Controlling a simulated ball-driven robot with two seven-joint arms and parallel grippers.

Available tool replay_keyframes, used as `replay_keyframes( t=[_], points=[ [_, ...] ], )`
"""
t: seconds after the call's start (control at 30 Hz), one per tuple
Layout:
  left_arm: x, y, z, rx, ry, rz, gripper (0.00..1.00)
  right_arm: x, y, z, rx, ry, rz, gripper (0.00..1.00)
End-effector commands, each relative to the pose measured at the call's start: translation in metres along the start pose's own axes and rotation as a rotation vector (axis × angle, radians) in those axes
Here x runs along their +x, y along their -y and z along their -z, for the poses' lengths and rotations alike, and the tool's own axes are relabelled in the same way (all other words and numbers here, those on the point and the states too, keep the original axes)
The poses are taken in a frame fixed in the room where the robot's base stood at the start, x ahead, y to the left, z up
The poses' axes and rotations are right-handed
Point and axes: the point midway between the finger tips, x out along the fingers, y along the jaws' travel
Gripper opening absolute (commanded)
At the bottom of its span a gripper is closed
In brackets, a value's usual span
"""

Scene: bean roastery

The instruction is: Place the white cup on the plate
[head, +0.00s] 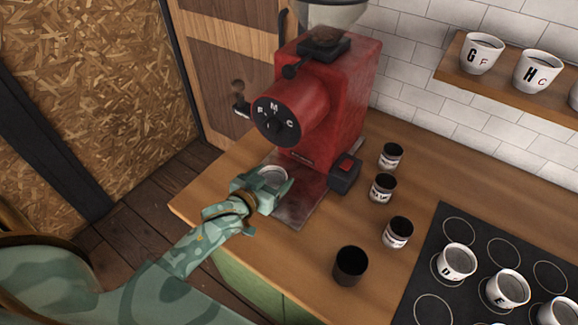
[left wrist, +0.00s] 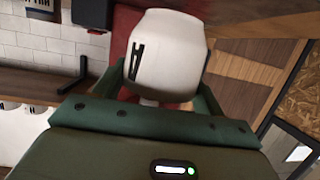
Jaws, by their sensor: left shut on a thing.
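My left gripper (head: 265,188) is shut on a white cup (head: 272,173), whose rim and opening show between the green fingers in the head view. In the left wrist view the white cup (left wrist: 165,55) shows a dark mark on its side, between the fingers of the left gripper (left wrist: 158,90). In the head view the cup is in front of the red grinder, over or at the grey metal plate (head: 302,200) at its foot. I cannot tell whether the cup touches the plate. My right gripper is not in view.
The red grinder (head: 335,100) stands right behind the cup. A shelf (head: 510,88) holds more.

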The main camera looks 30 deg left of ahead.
Motion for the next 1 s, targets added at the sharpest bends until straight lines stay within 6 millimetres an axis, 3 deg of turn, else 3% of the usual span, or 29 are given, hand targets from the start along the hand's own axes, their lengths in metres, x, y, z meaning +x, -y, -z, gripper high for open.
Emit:
replay_keyframes(
  t=[0.1, 0.3, 0.47, 0.67, 1.0],
  points=[
    [0.037, 0.001, 0.012, 0.002, -0.005, 0.000, 0.42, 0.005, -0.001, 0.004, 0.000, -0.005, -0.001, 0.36],
    [0.073, 0.000, 0.022, 0.000, -0.001, 0.000, 0.42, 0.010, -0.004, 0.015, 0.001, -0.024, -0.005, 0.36],
    [0.080, 0.000, 0.018, 0.000, 0.001, 0.000, 0.42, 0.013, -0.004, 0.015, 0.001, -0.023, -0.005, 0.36],
    [0.088, -0.001, -0.010, -0.001, 0.002, -0.001, 0.42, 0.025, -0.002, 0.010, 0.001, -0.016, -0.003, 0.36],
    [0.089, -0.001, -0.012, 0.000, 0.000, -0.001, 0.42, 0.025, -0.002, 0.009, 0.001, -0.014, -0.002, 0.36]
  ],
)
